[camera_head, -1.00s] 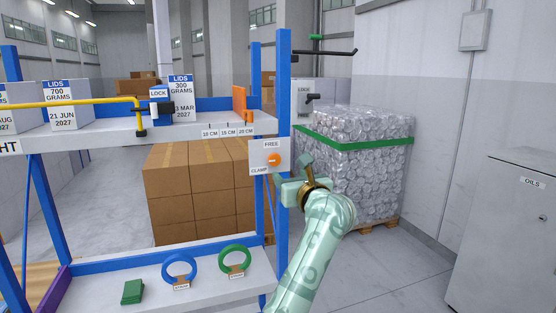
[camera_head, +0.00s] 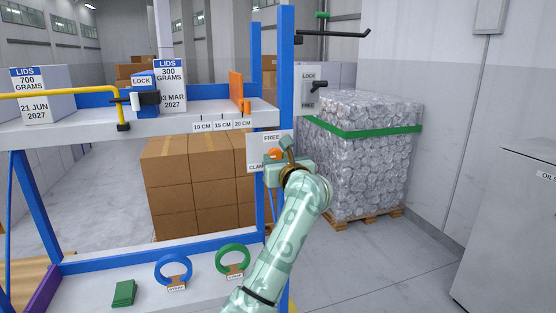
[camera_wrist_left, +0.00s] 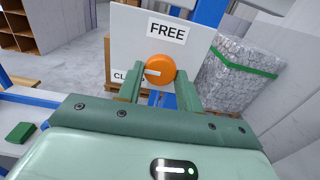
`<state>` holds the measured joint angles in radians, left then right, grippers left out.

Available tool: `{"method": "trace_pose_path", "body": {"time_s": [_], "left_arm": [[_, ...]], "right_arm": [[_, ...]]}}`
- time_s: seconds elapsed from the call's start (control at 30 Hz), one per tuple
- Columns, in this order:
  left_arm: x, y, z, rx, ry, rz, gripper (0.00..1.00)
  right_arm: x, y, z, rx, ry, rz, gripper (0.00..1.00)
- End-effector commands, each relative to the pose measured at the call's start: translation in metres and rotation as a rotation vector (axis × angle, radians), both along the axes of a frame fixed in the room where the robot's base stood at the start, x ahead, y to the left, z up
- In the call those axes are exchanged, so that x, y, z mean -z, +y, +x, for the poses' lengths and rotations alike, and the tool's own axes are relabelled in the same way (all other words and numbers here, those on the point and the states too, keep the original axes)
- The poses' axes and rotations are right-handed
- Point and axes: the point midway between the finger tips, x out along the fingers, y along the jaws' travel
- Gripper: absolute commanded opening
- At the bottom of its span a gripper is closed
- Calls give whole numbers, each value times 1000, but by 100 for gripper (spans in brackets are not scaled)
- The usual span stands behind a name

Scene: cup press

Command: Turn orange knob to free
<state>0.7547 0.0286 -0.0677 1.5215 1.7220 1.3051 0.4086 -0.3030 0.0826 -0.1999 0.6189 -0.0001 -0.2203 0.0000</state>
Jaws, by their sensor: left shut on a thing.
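The orange knob (camera_head: 274,153) sits on a white plate (camera_head: 253,150) fixed beside the blue shelf post. In the left wrist view, the knob (camera_wrist_left: 160,66) has a white mark pointing left. The FREE label (camera_wrist_left: 167,31) is above it. The CLAMP label (camera_wrist_left: 126,76) is at lower left, partly hidden by a finger. My left gripper (camera_head: 273,165) is at the knob. In the left wrist view, its green fingers (camera_wrist_left: 160,84) are on either side of the knob, shut on it. My right gripper is not in view.
The blue post (camera_head: 286,60) stands right behind the plate. The shelf (camera_head: 70,130) carries a yellow bar, a LOCK block (camera_head: 143,95) and an orange stop (camera_head: 237,90). A wrapped can pallet (camera_head: 365,165) stands right; floor there is clear.

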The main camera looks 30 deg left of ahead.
Motion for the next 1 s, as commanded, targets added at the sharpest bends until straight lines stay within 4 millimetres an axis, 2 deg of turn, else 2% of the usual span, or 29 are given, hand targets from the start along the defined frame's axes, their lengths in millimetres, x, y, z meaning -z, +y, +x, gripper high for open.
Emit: {"method": "trace_pose_path", "body": {"time_s": [0.27, 0.47, 0.67, 1.0], "left_arm": [[0, 0, 0, 0, 5, 5, 13], [-2, 0, 0, 0, 49, 41, 13], [-4, 0, 0, 0, 147, 123, 13], [-6, 1, -1, 0, 388, 328, 13]], "right_arm": [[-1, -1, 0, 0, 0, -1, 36], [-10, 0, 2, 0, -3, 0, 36], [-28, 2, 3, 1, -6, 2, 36], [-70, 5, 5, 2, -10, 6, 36]]}}
